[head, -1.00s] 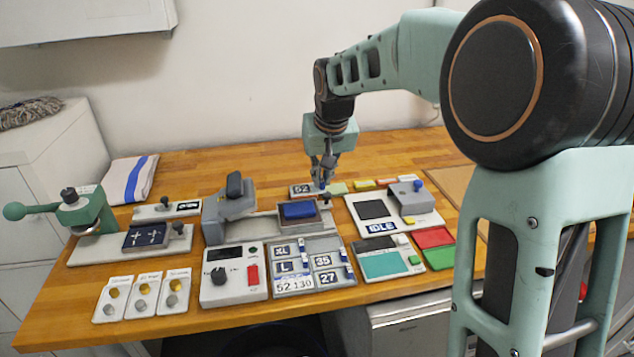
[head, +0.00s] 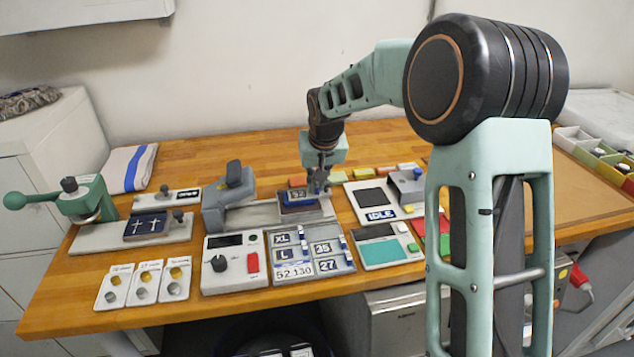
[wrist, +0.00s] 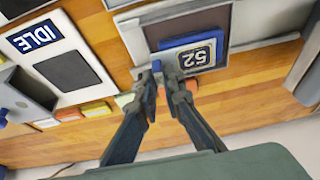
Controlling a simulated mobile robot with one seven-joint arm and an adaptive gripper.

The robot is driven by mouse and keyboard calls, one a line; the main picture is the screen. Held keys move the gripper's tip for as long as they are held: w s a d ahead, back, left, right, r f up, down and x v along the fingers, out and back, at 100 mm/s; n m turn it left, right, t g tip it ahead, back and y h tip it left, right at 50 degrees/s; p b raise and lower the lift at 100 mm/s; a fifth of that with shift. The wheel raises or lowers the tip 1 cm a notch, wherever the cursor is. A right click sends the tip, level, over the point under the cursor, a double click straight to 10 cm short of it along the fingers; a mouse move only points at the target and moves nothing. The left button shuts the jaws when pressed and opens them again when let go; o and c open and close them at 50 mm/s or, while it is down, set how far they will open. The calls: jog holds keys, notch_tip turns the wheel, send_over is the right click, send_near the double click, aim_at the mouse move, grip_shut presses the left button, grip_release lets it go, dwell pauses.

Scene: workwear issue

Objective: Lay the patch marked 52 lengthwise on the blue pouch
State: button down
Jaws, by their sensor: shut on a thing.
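The patch marked 52 (head: 298,193) is dark with a pale border and number. It also shows in the wrist view (wrist: 199,56), where its number reads upside down. The patch is over the blue pouch (wrist: 172,42), which lies on the dark plate of the grey press and is partly covered. The patch's long side runs roughly along the pouch. I cannot tell whether the patch touches the pouch.
The press's raised grey head (head: 232,185) stands left of the pouch. A device marked IDLE (head: 381,215) stands to the right. In front are a rack of marked patches (head: 310,257) and a control box with a red switch (head: 252,262). Coloured blocks (head: 365,173) lie behind.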

jog(key=shift+f, duration=0.2)
jog(key=c, duration=2.1)
grip_release()
jog(key=shift+r, duration=0.1)
jog(key=shift+r, duration=0.4)
jog(key=v, duration=1.1)
jog(key=shift+s+r, duration=0.2)
jog(key=shift+s, duration=0.1)
